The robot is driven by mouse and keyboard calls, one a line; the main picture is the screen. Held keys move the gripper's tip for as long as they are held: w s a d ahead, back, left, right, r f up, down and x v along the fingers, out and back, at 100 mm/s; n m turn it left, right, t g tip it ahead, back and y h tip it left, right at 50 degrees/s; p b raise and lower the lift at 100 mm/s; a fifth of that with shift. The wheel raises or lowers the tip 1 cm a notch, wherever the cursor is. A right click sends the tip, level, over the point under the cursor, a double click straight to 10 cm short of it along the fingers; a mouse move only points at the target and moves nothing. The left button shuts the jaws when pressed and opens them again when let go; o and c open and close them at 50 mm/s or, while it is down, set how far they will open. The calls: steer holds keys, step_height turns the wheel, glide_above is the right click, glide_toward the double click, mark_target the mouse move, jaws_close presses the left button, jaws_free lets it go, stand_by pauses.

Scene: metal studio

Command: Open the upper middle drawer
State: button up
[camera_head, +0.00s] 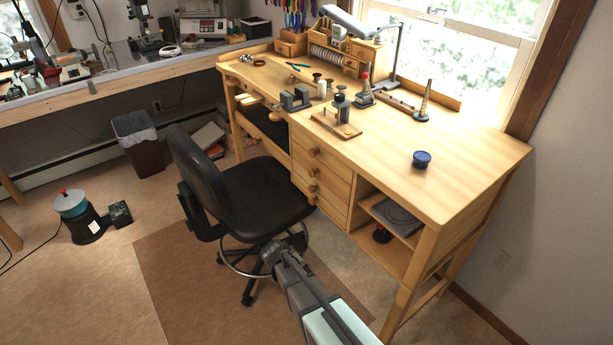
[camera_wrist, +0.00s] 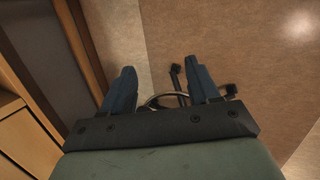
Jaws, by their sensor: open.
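The wooden workbench (camera_head: 460,165) has a stack of drawers with round knobs under its top, left of an open shelf. The upper middle drawer (camera_head: 334,178) appears to be the one below the top drawer (camera_head: 335,158); it looks closed, with a round wooden knob (camera_head: 311,171). My gripper (camera_head: 270,248) is in front of and below the drawers, beside the chair, apart from the knobs. In the wrist view my gripper (camera_wrist: 162,85) has its two fingers spread with nothing held between them. No drawer knob is clearly visible in that view.
A black office chair (camera_head: 262,195) stands left of the drawers, close to my gripper. Its base (camera_wrist: 176,92) shows beyond the fingers. Tools and a blue container (camera_head: 422,159) stand on the bench. The brown mat (camera_head: 180,265) has free floor at left.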

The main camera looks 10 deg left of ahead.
steer(key=w+a+r+n+t+h, duration=0.25)
steer(key=w+a+r, duration=0.35)
steer(key=w, duration=0.3)
steer(key=n+t+h, duration=0.6)
steer(key=n+t, duration=0.2)
steer(key=n, duration=0.7)
glide_toward(310, 173)
steer(key=shift+w+d, duration=0.25)
steer(key=shift+d, duration=0.2)
steer(key=shift+x, duration=3.75)
steer(key=shift+a, duration=0.1)
steer(key=shift+c, duration=0.3)
jaws_close()
